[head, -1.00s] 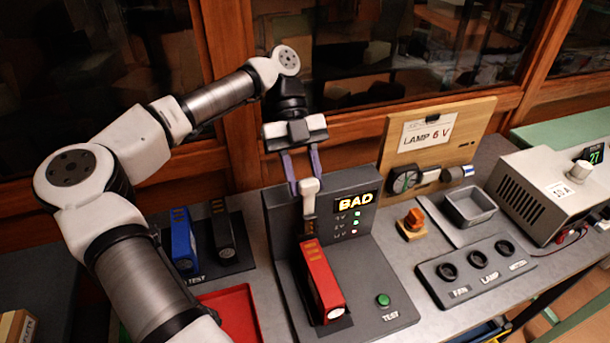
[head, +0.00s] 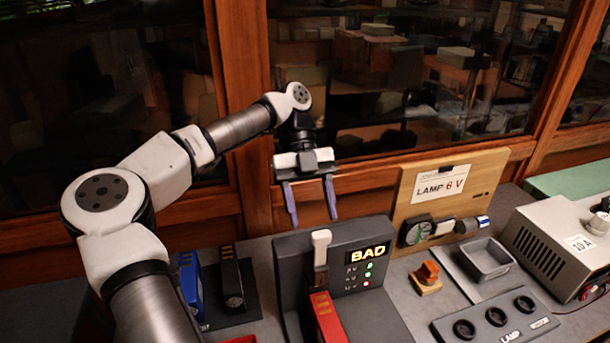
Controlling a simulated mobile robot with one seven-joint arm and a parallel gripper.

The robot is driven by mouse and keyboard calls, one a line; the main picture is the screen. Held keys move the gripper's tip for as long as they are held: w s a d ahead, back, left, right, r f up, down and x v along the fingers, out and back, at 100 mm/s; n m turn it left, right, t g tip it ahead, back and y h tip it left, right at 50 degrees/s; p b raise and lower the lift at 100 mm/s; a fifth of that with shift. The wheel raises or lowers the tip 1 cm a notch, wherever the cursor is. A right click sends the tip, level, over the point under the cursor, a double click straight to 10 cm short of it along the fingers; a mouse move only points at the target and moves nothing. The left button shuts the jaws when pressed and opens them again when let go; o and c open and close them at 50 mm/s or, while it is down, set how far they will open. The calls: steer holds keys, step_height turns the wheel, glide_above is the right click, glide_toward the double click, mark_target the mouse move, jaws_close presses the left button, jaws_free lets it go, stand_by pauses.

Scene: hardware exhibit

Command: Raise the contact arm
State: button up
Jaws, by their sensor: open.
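The contact arm is a lever with a white handle (head: 321,241) on the grey tester (head: 295,262). The handle stands up beside the lit "BAD" display (head: 369,253), and its shaft runs down to the end of a red pack (head: 328,318) in the tester. Whether the shaft touches the pack is not clear. My gripper (head: 312,219) is open and empty, pointing down just above the handle. Its two purple-grey fingers are spread wide and appear clear of the handle.
A blue pack (head: 190,285) and a dark pack (head: 231,285) stand left of the tester. Windows stand behind.

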steer(key=p+v, duration=0.5)
steer(key=v, duration=0.3)
steer(key=shift+r, duration=0.25)
